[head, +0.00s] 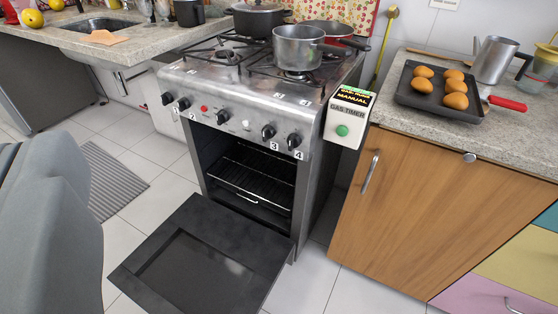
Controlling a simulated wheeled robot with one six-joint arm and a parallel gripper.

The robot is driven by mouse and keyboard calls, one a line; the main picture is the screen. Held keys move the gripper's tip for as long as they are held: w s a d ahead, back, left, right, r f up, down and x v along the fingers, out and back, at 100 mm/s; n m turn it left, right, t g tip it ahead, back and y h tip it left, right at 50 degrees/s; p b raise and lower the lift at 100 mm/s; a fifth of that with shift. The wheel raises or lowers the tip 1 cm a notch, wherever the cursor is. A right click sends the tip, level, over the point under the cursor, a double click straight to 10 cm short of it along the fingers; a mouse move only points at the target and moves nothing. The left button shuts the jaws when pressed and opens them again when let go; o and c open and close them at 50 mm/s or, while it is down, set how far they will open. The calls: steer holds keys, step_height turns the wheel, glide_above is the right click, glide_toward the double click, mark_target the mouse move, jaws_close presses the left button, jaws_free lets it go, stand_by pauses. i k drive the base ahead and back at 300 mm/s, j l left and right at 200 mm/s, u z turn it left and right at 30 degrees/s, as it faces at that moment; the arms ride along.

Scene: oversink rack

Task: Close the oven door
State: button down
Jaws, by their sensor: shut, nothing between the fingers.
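The oven (285,140) is a steel stove standing in the middle of the view. Its dark door (200,262) is open, folded down and out towards the front, low above the tiled floor. The oven cavity shows wire racks (250,178) inside and looks otherwise empty. My gripper is not in view. A grey rounded part of my own body fills the left edge and hides some of the floor there.
Pots (298,47) stand on the stove top. A wooden cabinet (400,205) stands right of the oven, with a tray (440,112) of brown rolls on its counter. A striped mat (112,178) lies on the floor at left. Tiled floor is clear around the door.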

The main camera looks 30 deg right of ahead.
mark_target(207, 257)
steer(key=k+z, duration=0.1)
steer(key=z, duration=0.25)
steer(key=k+z, duration=0.1)
steer(key=z, duration=0.25)
steer(key=l+z, duration=0.1)
steer(key=z, duration=0.25)
steer(key=j+z, duration=0.3)
steer(key=z, duration=0.15)
steer(key=j+z, duration=0.3)
steer(key=z, duration=0.15)
steer(key=k+j+z, duration=0.15)
steer(key=j+z, duration=0.15)
steer(key=z, duration=0.15)
steer(key=k+j, duration=0.2)
steer(key=j, duration=0.3)
steer(key=k+j, duration=0.15)
steer(key=j, duration=0.35)
steer(key=k+j, duration=0.2)
steer(key=j, duration=0.25)
steer(key=k+j, duration=0.2)
steer(key=j, duration=0.3)
steer(key=k+j, duration=0.15)
steer(key=j, duration=0.35)
steer(key=k+j, duration=0.2)
steer(key=j, duration=0.3)
steer(key=k+j, duration=0.2)
steer(key=j, duration=0.25)
steer(key=k+j, duration=0.15)
steer(key=j, duration=0.35)
